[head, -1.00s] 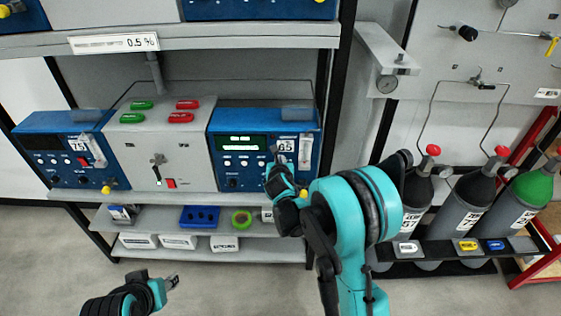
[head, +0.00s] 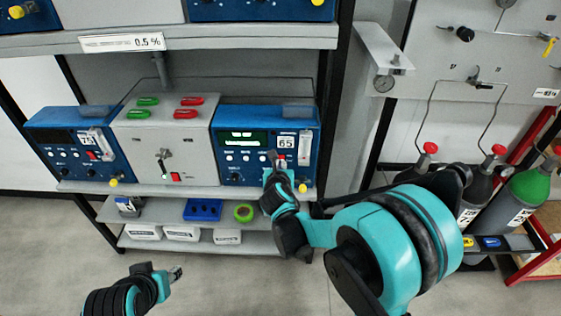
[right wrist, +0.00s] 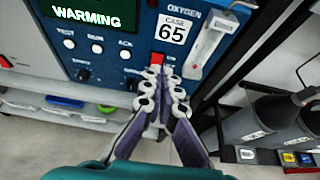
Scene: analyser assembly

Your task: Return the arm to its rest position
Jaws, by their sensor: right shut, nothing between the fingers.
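My right arm (head: 385,245) reaches in from the lower right of the head view. Its gripper (head: 275,158) is in front of the right blue analyser (head: 228,172), labelled 65. In the right wrist view the gripper (right wrist: 163,74) is shut with nothing between its fingers, its tips close to a red switch (right wrist: 158,59) under the 65 label. I cannot tell whether they touch.
A grey panel (head: 150,165) with green and red handles and another blue analyser (head: 60,165), labelled 75, stand to the left. A lower shelf (head: 160,215) holds a blue tray and green tape. Gas cylinders (head: 520,200) stand at the right. Open floor lies in front.

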